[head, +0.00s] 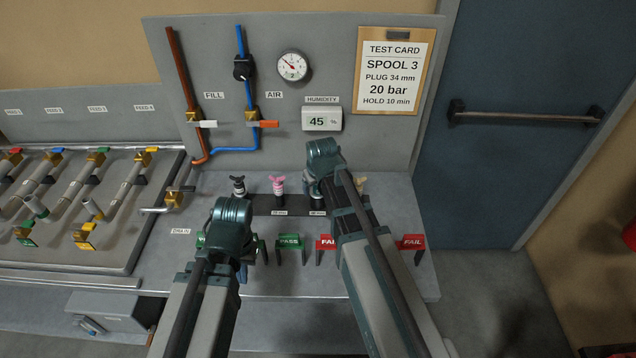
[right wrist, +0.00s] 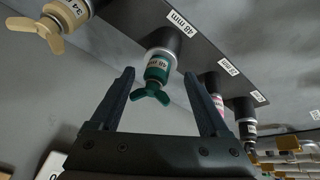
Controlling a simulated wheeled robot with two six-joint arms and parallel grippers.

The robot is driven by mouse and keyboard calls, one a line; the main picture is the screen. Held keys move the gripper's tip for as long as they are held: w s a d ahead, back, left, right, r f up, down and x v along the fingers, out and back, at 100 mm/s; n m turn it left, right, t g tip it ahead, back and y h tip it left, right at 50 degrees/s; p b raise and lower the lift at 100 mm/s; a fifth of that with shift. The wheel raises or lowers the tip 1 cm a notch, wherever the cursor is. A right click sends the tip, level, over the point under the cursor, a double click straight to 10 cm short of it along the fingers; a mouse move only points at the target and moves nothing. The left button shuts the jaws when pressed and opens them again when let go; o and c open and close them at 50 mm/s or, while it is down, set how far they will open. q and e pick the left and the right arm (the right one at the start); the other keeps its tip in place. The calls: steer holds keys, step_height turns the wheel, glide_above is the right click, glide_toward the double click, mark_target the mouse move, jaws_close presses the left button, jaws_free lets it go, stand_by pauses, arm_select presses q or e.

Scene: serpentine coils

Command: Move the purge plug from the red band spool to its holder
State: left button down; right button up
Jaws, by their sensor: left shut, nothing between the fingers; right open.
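A plug rack (head: 297,205) on the bench holds several winged plugs. A black plug (head: 238,186), a pink plug (head: 279,184) and a tan plug (head: 360,184) show in the head view. In the right wrist view a green plug (right wrist: 157,75) sits in the 48 mm place. My right gripper (right wrist: 160,78) is open, its fingers on either side of the green plug's wings, not visibly touching it. My left gripper (head: 246,248) is shut and empty in front of the rack, partly hidden by its own wrist. I cannot make out a plugged spool with a red band.
A tray (head: 70,268) of pipe coils with coloured clamps lies at the left. Green PASS (head: 289,241) and red FAIL (head: 411,242) tags stand along the bench front. A back panel carries a gauge (head: 292,66), valves and a test card (head: 394,75).

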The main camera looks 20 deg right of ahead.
arm_select(q)
step_height(320, 180, up, 11)
steer(key=p, duration=1)
steer(key=shift+r, duration=0.15)
arm_select(e)
steer(key=v, duration=1.2)
steer(key=shift+d+r, duration=0.15)
steer(key=shift+r, duration=0.15)
arm_select(q)
steer(key=shift+d, duration=0.1)
